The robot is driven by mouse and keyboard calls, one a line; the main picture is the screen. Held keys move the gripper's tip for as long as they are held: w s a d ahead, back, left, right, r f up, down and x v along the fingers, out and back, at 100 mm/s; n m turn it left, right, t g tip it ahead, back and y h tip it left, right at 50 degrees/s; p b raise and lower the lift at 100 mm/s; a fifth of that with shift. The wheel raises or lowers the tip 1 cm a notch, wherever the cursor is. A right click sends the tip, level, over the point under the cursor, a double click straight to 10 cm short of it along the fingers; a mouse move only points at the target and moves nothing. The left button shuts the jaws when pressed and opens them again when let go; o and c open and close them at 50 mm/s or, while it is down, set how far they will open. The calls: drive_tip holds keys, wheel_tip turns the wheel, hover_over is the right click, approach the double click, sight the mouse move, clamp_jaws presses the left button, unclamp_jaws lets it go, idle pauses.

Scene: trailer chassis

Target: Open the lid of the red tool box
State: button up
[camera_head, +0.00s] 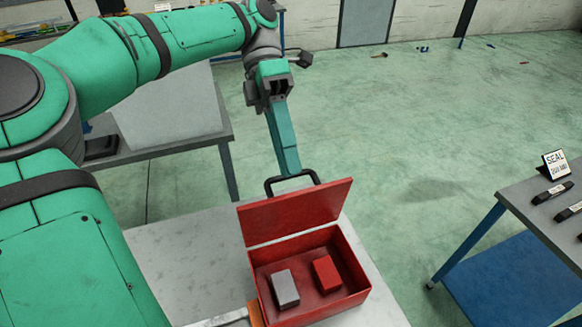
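The red tool box (352,268) stands on a pale table with its lid (298,213) raised and leaning up at the far side. Inside lie a grey block (285,288) and a red block (327,274). A black handle (270,184) shows behind the lid's upper edge. My gripper (291,170) points down from above, its long teal end at the handle. The gap between its fingers does not show, so I cannot tell whether it grips the handle or only touches it. The lid hides the handle's lower part.
A tool with an orange end (256,314) lies against the box's left side. A blue-legged table (520,207) with dark tools and a "SEAL" sign (554,164) stands at the right. A grey table (185,142) stands behind at the left. Green floor between them is mostly clear.

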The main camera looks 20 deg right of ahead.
drive_tip(key=s+a+r, duration=0.1)
drive_tip(key=s+r, duration=0.2)
drive_tip(key=s, duration=0.3)
drive_tip(key=shift+a, duration=0.4)
drive_tip(key=shift+f, duration=0.1)
